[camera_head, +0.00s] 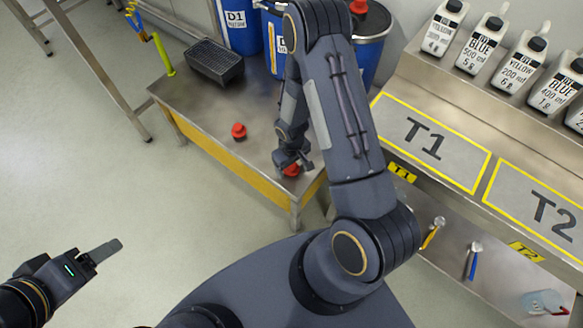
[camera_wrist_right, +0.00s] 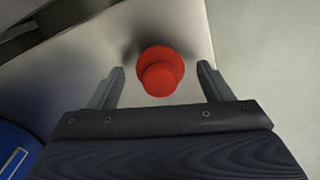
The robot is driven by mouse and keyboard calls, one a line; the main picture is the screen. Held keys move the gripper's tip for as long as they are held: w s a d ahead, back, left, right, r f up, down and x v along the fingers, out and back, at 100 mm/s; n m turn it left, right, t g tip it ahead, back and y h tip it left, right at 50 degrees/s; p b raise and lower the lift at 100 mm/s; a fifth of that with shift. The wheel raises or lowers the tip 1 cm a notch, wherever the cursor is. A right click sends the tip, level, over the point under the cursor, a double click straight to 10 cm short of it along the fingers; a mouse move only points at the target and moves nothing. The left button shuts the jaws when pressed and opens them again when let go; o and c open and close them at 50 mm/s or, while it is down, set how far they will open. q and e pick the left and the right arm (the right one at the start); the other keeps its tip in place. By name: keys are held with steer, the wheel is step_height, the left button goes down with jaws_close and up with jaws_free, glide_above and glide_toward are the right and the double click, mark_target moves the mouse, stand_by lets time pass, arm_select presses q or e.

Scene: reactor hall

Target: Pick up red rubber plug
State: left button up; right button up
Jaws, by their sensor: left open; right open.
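A red rubber plug (camera_head: 291,169) sits near the front right corner of the low metal table, partly hidden by my right gripper (camera_head: 290,160). In the right wrist view this plug (camera_wrist_right: 160,74) shows a round top on a wider base. It lies between the two fingers of my right gripper (camera_wrist_right: 160,88), which are open with a gap on each side. A second red plug (camera_head: 239,131) stands on the table further left. My left gripper (camera_head: 100,252) is open and empty over the floor at the lower left.
The metal table (camera_head: 205,118) holds a dark wire basket (camera_head: 214,62) and a green and yellow tool (camera_head: 163,54). Blue drums (camera_head: 240,27) stand behind it. A steel bench with T1 (camera_head: 424,138) and T2 areas and several white bottles (camera_head: 484,45) is at right.

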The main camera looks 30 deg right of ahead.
steer(key=c, duration=1)
steer(key=shift+c, duration=0.2)
steer(key=shift+r, duration=0.5)
step_height(320, 180, up, 3)
steer(key=shift+w+a+f+p, duration=0.1)
steer(key=shift+a+p, duration=0.05)
steer(key=shift+p, duration=0.35)
steer(key=a+r, duration=0.4)
steer(key=a, duration=0.3)
steer(key=w+a+r+p, duration=0.1)
steer(key=a+r, duration=0.4)
steer(key=a, duration=0.1)
steer(key=shift+a+r, duration=0.15)
steer(key=shift+a, duration=0.2)
steer(key=shift+p, duration=0.35)
